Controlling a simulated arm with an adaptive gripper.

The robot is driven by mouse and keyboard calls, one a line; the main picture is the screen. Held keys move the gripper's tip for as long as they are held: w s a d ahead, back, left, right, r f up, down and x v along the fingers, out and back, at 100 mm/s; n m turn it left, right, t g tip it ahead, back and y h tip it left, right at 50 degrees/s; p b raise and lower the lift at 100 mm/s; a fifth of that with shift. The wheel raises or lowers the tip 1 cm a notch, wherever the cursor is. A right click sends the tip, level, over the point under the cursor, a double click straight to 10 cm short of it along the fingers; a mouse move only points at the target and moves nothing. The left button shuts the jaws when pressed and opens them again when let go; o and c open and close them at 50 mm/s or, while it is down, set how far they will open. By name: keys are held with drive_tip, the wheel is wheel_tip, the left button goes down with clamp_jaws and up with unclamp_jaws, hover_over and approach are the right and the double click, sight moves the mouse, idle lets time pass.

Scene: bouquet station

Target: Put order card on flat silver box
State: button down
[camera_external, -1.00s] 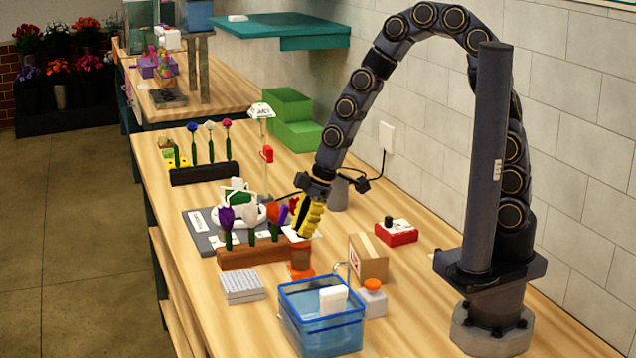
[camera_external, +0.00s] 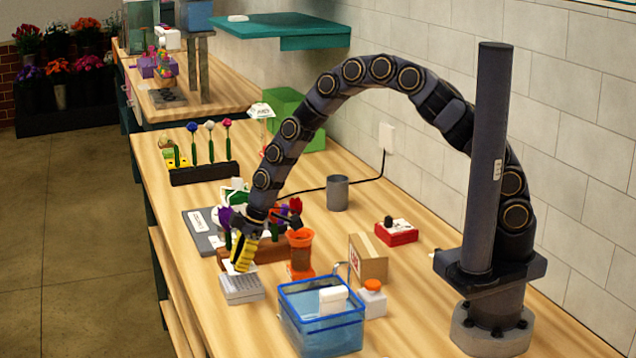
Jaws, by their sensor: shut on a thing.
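My gripper (camera_external: 242,262), with yellow and black fingers, points down just over the flat silver box. It is shut on the order card (camera_external: 231,267), a small white piece that shows partly beside the fingertips. The flat silver box (camera_external: 242,290) is a low grey slab with a ridged top on the table, left of the blue basin. The fingers hide most of the card and the box's back edge. I cannot tell whether the card touches the box.
A wooden flower rack (camera_external: 270,254) stands right behind the gripper. An orange vase (camera_external: 300,252) and a blue water basin (camera_external: 322,318) stand to the right. A cardboard box (camera_external: 368,258) and a red box (camera_external: 396,233) are farther right. The table front left is clear.

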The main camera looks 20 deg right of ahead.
drive_tip(key=shift+f, duration=1.6)
drive_tip(key=shift+f, duration=0.15)
drive_tip(key=c, duration=1.1)
unclamp_jaws()
drive_tip(key=shift+c, duration=0.2)
drive_tip(key=shift+r, duration=0.4)
drive_tip(key=v, duration=1.1)
drive_tip(key=shift+r, duration=0.25)
